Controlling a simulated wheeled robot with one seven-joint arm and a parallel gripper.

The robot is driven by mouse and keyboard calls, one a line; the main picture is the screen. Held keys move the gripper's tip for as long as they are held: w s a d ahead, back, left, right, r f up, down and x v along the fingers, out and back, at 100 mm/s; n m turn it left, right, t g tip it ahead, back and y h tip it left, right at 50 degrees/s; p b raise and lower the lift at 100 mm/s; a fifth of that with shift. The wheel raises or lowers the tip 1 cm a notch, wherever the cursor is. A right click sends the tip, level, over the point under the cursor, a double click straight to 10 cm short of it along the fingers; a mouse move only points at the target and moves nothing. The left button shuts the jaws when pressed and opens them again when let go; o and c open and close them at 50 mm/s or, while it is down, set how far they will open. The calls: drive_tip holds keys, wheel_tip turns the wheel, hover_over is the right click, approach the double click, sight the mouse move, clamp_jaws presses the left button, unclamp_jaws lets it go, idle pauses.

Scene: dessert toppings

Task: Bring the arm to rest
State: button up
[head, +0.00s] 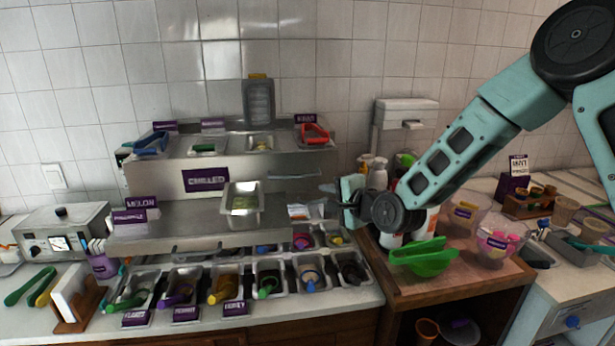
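My arm comes in from the upper right in the head view and bends down toward the middle of the scene. My gripper (335,190) is at its end, pointing left, in front of the wall and level with the counter shelf's right end. The fingers are small and partly in shadow, so I cannot tell whether they are open or shut. I see nothing clearly held between them. A green scoop-like bowl (423,257) lies on the wooden-topped stand below my wrist, apart from it.
A steel shelf unit (165,180) stands left of my gripper, with a metal pan (243,205) on it. Topping tubs with coloured handles fill the counter below. Bottles (375,172) stand close behind my wrist. Clear cups (497,243) stand to the right.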

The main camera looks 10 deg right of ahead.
drive_tip(key=s+a+f+n+g+h+b, duration=0.15)
drive_tip(key=s+a+n+g, duration=0.3)
drive_tip(key=s, duration=0.45)
drive_tip(key=s+a+f+n+g+b, duration=0.25)
drive_tip(key=s+n, duration=0.35)
drive_tip(key=s, duration=0.3)
drive_tip(key=s+d+n+g+h, duration=0.1)
drive_tip(key=s+d+n+g, duration=0.1)
drive_tip(key=s, duration=0.6)
drive_tip(key=s+d+f+n+g+h+b, duration=0.1)
drive_tip(key=s+n, duration=0.3)
drive_tip(key=s, duration=0.4)
drive_tip(key=s+d+f+n+g+h+b, duration=0.1)
drive_tip(key=s+d+n+g+h, duration=0.1)
drive_tip(key=s, duration=0.6)
drive_tip(key=shift+s+d+n+g+h, duration=0.15)
drive_tip(key=shift+d+n+g+h, duration=0.2)
drive_tip(key=shift+d+n+g, duration=0.5)
